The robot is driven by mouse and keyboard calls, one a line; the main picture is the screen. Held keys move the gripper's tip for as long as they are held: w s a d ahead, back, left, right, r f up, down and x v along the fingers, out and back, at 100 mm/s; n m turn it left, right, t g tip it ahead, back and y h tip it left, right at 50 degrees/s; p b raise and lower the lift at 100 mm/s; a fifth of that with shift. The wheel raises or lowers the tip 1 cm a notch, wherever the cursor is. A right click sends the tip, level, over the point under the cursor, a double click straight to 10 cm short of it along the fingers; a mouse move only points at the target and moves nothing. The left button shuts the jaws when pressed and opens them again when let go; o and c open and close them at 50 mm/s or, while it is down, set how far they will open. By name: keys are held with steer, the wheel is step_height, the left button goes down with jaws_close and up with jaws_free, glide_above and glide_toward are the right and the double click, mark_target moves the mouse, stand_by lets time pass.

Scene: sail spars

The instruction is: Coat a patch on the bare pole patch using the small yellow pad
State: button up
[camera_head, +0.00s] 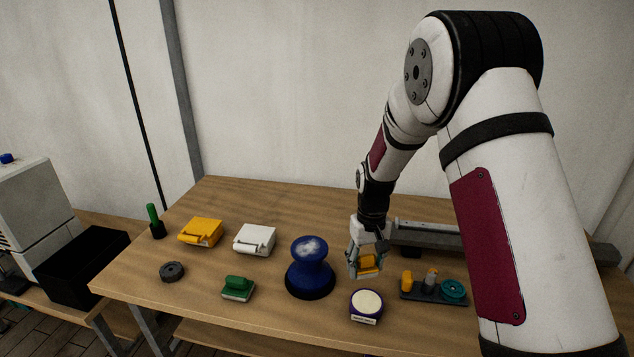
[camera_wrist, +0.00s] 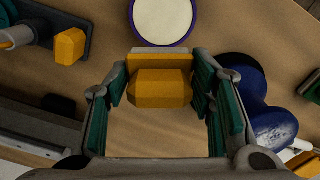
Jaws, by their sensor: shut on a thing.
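My gripper (camera_head: 367,274) is shut on a small yellow pad (camera_head: 369,263), a yellow block with a pale lower face. In the wrist view the pad (camera_wrist: 160,90) sits between the two green-lined fingers. The gripper is above the table, behind and close to a round purple-rimmed tub (camera_head: 366,302) of cream paste; the tub also shows ahead of the pad in the wrist view (camera_wrist: 162,18). A long grey pole-like bar (camera_head: 425,238) lies at the back right, partly hidden by my arm. I cannot clearly make out its bare patch.
A blue spool-shaped post (camera_head: 310,268) with a whitish worn top stands left of the gripper. A dark rack (camera_head: 432,293) with a yellow piece and a teal disc is to the right.

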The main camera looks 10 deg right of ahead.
steer(key=shift+w+f+m, duration=0.3)
steer(key=shift+w, duration=0.5)
steer(key=s+r+p, duration=0.2)
steer(key=s+p, duration=0.1)
steer(key=s, duration=0.3)
steer(key=b, duration=0.1)
glide_above(363, 303)
steer(key=shift+f, duration=3.05)
steer(key=shift+f+b, duration=0.4)
steer(key=shift+f, duration=0.2)
steer(key=shift+r, duration=0.15)
step_height(363, 303, up, 7)
steer(key=p, duration=0.1)
